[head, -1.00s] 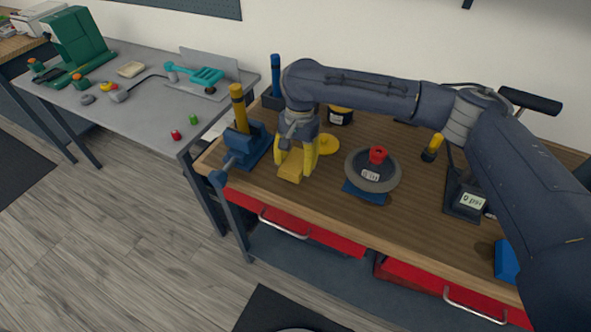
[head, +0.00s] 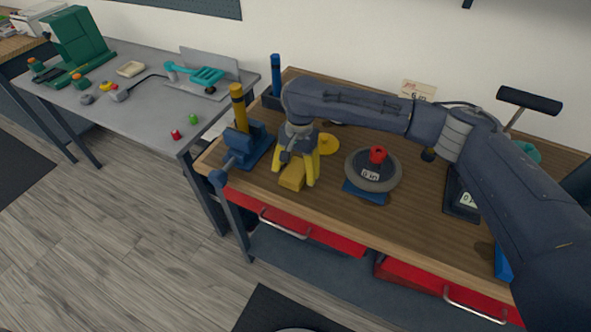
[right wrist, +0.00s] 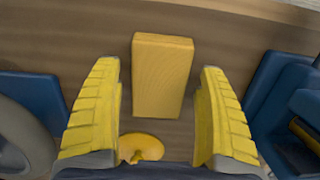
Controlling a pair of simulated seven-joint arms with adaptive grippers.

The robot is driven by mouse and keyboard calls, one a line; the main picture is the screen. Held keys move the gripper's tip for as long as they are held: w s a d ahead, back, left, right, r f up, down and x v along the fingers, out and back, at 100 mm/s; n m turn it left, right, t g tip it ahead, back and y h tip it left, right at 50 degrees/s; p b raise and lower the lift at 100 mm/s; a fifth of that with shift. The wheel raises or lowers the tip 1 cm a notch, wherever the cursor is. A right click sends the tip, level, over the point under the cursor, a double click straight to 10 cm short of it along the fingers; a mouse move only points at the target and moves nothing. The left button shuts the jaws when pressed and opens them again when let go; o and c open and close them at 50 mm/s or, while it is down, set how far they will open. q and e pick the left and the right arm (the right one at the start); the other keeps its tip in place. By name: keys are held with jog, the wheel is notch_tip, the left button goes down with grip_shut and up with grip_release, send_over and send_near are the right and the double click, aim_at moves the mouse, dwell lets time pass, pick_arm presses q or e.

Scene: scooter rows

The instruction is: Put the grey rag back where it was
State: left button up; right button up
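I cannot make out a grey rag in either view. My right gripper (head: 298,172) is low over the left part of the wooden bench, with its yellow fingers apart. A yellow block (head: 292,178) is by the fingertips. In the right wrist view the block (right wrist: 161,75) lies in line with the gap between the fingers, with clear space on both sides. A flat yellow disc (head: 329,144) lies beside the gripper and also shows in the right wrist view (right wrist: 141,147). My left gripper is out of view.
A blue vise (head: 243,145) stands left of the gripper. A dark round dish with a red knob (head: 377,155) stands to the right. A grey table (head: 140,115) at the left holds small items and a teal tool (head: 205,76). Red drawers (head: 330,236) are below the bench.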

aim_at(298, 166)
notch_tip(298, 166, up, 12)
jog(key=w, duration=0.1)
jog(key=shift+w+d, duration=0.3)
jog(key=shift+d, duration=0.05)
dwell(0.5)
jog(key=shift+r, duration=0.1)
